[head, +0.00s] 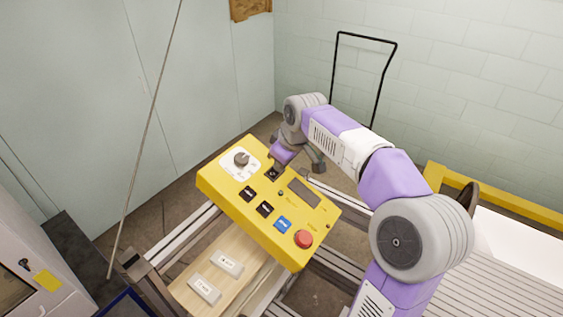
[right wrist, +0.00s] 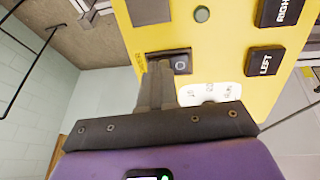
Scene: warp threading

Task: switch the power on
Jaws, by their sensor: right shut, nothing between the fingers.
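The yellow control panel (head: 235,201) stands tilted in the middle of the head view. Its small dark power switch (head: 271,175) sits near the panel's upper edge, partly covered by my right gripper. In the right wrist view the switch (right wrist: 181,62) is a dark rocker with a pale ring mark on its uncovered side. My right gripper (right wrist: 159,66) is shut and empty, its fingertips over one side of the switch. I cannot tell whether they touch it. The right gripper also shows in the head view (head: 276,169). My left gripper is in neither view.
The panel carries a grey rotary knob (head: 241,159), black buttons (head: 265,209), a blue button (head: 283,225), a red mushroom button (head: 304,239) and a dark display (head: 304,193). Labelled pale blocks (head: 204,289) lie on a wooden board below. A black-framed cart handle (head: 367,38) stands behind.

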